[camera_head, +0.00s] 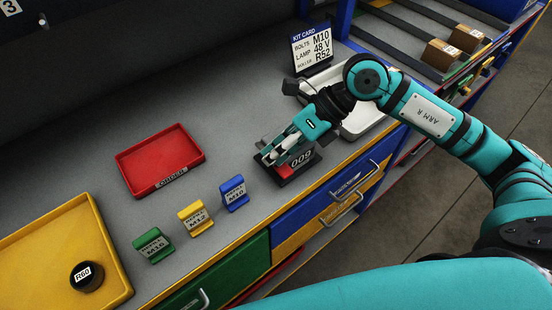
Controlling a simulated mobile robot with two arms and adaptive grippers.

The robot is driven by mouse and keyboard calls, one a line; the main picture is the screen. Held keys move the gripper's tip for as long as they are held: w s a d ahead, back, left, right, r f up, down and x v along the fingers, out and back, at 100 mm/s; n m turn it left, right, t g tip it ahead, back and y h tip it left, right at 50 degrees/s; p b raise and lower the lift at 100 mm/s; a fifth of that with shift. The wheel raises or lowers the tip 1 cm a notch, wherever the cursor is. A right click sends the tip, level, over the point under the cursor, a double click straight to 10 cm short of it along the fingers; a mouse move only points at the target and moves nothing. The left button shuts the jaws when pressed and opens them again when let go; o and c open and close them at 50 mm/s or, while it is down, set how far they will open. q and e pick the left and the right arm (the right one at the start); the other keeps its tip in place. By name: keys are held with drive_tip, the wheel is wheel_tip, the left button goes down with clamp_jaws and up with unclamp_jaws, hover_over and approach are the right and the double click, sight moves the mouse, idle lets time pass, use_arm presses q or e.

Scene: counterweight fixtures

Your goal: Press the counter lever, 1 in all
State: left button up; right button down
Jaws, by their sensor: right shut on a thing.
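The counter (296,166) is a small dark box with a display reading 009 and some red on it. It stands near the front edge of the grey worktop, right of the middle. My right gripper (270,158) reaches down over the counter's left end, its fingers shut on the counter lever. The fingers hide most of the lever, so I cannot tell how far down it is. My left gripper is out of view.
Green (153,245), yellow (195,217) and blue (233,193) labelled holders stand left of the counter. A red tray (160,160) lies behind them. A yellow tray (50,230) holds a black R60 roller (87,276). A kit card (312,48) stands behind a pale tray (362,124).

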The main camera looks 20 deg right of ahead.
drive_tip(key=shift+s+d+f, duration=0.15)
drive_tip(key=shift+d+f, duration=0.1)
drive_tip(key=shift+f, duration=0.25)
drive_tip(key=shift+r+p, duration=0.35)
drive_tip(key=shift+r, duration=0.05)
drive_tip(key=shift+w+d+r+p, duration=0.1)
drive_tip(key=shift+d+r+p, duration=0.15)
drive_tip(key=shift+r, duration=0.2)
drive_tip(key=shift+w+d+r+p, duration=0.1)
drive_tip(key=shift+d+r+p, duration=0.1)
drive_tip(key=shift+r, duration=0.55)
drive_tip(key=shift+a+r, duration=0.2)
drive_tip(key=shift+r, duration=0.05)
drive_tip(key=shift+w+r+p, duration=0.2)
drive_tip(key=shift+r+p, duration=1.6)
drive_tip(key=shift+r, duration=0.8)
drive_tip(key=shift+s+f, duration=0.1)
